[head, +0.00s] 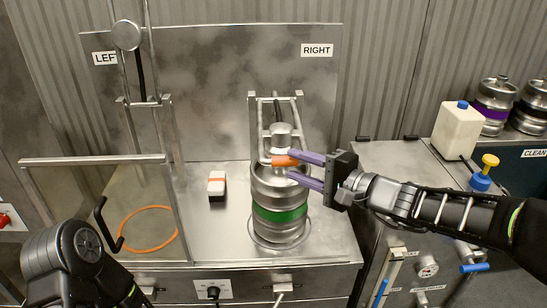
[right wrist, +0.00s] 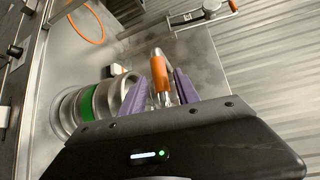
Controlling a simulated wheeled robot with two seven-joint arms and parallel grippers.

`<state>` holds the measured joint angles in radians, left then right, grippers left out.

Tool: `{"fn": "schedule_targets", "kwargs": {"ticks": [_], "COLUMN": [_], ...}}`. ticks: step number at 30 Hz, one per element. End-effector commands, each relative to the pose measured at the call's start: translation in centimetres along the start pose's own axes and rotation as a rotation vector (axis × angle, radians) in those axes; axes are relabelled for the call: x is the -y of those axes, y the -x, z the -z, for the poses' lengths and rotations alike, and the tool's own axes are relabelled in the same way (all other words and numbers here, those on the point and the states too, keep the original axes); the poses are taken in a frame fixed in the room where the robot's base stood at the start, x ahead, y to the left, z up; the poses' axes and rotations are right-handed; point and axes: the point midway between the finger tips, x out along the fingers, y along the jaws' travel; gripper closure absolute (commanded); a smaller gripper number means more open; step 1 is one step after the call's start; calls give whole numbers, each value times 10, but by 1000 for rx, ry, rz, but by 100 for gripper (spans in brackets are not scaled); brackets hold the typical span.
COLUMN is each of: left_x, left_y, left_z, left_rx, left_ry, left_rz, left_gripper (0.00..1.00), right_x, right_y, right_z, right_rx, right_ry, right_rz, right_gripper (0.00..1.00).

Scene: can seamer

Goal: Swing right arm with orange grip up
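The orange grip (head: 284,160) is on the lowered right arm (head: 281,130), a steel frame over the keg (head: 268,190) under the RIGHT sign. My right gripper (head: 290,164) comes in from the right. Its two purple fingers are apart, with their tips close to the grip. In the right wrist view the orange grip (right wrist: 158,73) stands between the purple fingers (right wrist: 156,90), with space visible on both sides. Whether either finger touches it I cannot tell. My left arm shows at the lower left of the head view; its gripper is not visible.
A clear door panel with a steel bar (head: 95,161) stands at the left station, where the arm's round head (head: 126,35) is up.

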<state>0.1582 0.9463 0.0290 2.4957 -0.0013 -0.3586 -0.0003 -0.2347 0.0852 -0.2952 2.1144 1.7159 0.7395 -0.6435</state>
Motion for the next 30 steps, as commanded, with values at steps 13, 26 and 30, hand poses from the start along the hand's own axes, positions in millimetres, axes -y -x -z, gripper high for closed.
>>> {"fn": "schedule_targets", "kwargs": {"ticks": [13,26,30], "left_x": [-3,-4,-4], "left_y": [9,10,10], "left_z": [0,0,0], "left_rx": [-1,0,0], "left_ry": [1,1,1], "left_rz": [0,0,0], "left_gripper": [100,100,100], "right_x": [-1,-1,-1], "right_y": [-62,-73,-73], "right_z": [-1,0,0], "right_rx": [2,0,0], "right_ry": [0,0,0], "right_rz": [-4,-2,-2], "right_gripper": [62,64,76]}}
